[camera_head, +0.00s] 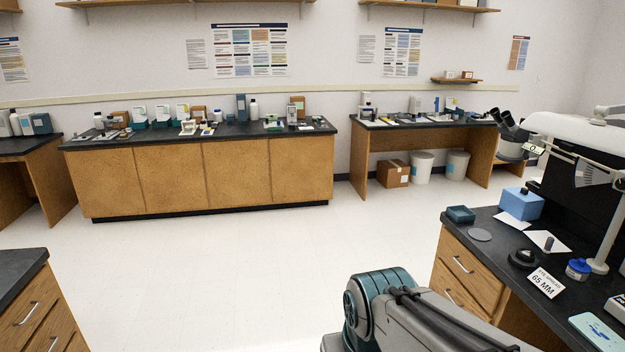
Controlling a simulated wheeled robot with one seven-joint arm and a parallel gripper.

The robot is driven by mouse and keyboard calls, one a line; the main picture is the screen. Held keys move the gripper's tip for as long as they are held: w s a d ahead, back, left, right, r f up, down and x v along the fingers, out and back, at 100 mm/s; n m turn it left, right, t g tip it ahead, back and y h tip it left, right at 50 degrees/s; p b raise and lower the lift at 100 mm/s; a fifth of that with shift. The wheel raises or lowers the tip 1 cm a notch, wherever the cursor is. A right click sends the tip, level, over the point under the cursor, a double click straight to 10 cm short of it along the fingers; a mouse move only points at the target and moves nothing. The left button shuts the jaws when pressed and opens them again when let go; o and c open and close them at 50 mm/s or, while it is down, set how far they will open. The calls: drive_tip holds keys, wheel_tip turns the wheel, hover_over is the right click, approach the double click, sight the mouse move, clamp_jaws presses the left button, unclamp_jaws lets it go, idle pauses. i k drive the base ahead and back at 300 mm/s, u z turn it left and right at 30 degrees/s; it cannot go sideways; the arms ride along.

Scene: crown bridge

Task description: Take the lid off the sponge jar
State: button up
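On the right bench (490,226), a small squat jar (578,272) with a blue top and a pale label stands near the foot of the microscope. It may be the sponge jar; its contents are too small to tell. The blue top sits on it. Part of my arm shows at the bottom centre, in front of the right bench. My gripper is out of view.
Around the jar stand a "65 MM" card (546,282), a black round piece (523,259), a blue box (521,204) and a microscope (568,130). Cluttered benches (200,180) line the back wall. A drawer cabinet (35,305) stands left. The middle floor is clear.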

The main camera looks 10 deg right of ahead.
sight(579, 264)
drive_tip(key=z, duration=0.45)
drive_tip(key=i, duration=1.45)
drive_tip(key=z, duration=1.55)
drive_tip(key=i, duration=1)
drive_tip(key=z, duration=0.6)
drive_tip(key=i, duration=0.45)
drive_tip(key=u, duration=0.05)
